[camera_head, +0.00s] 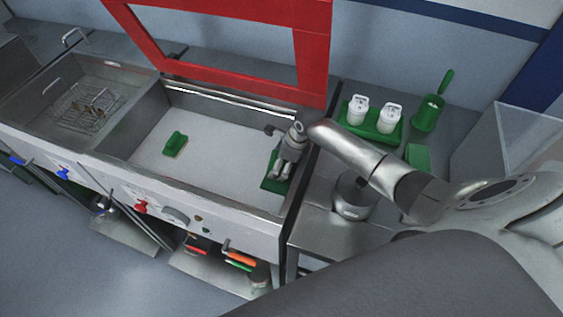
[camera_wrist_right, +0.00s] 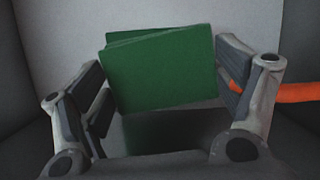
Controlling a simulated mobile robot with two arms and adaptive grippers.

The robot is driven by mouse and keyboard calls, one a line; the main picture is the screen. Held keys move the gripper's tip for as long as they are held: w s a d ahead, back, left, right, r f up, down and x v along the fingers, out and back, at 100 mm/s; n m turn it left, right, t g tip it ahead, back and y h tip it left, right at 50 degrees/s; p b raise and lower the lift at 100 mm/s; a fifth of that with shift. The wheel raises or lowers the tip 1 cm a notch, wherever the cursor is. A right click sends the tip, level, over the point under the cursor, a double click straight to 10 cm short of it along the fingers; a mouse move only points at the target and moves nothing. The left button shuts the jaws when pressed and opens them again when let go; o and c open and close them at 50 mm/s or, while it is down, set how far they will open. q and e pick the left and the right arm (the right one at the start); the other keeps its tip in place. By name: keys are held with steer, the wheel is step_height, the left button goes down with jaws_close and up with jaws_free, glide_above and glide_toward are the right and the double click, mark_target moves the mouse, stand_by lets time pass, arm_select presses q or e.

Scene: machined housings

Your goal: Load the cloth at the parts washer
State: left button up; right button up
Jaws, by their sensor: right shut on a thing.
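A folded green cloth (camera_head: 271,186) is at the right end of the parts washer's open basin (camera_head: 214,175). My right gripper (camera_head: 281,174) reaches down into the basin from the right and is shut on this cloth. In the right wrist view, the cloth (camera_wrist_right: 160,70) sits between the two fingers of the gripper (camera_wrist_right: 163,95). Whether the cloth touches the basin floor is hard to tell. The washer's red-framed lid (camera_head: 313,50) stands raised behind the basin. My left gripper is not in view.
A green brush-like block (camera_head: 175,143) lies on the basin floor. A sink with a wire basket (camera_head: 88,110) is at the left. Mid-basin floor is clear.

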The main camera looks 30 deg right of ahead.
steer(key=shift+s+a+f+g+p, duration=0.2)
steer(key=shift+s+f, duration=0.35)
steer(key=shift+f, duration=0.25)
steer(key=shift+s+a+f+g+p, duration=0.2)
steer(key=shift+s+f, duration=0.35)
steer(key=shift+f, duration=0.25)
steer(key=shift+r, duration=0.1)
steer(key=shift+r+p, duration=0.35)
steer(key=shift+p, duration=0.3)
steer(key=p, duration=0.1)
steer(key=w+r+p, duration=0.1)
steer(key=p, duration=0.1)
steer(key=r+p, duration=0.1)
steer(key=shift+w+d+r, duration=0.2)
steer(key=shift+d+r, duration=0.05)
steer(key=shift+r+p, duration=0.7)
steer(key=shift+p, duration=0.1)
steer(key=shift+p+v, duration=0.35)
steer(key=shift+v, duration=0.7)
steer(key=shift+w, duration=0.25)
steer(key=shift+r, duration=0.1)
steer(key=shift+r, duration=0.1)
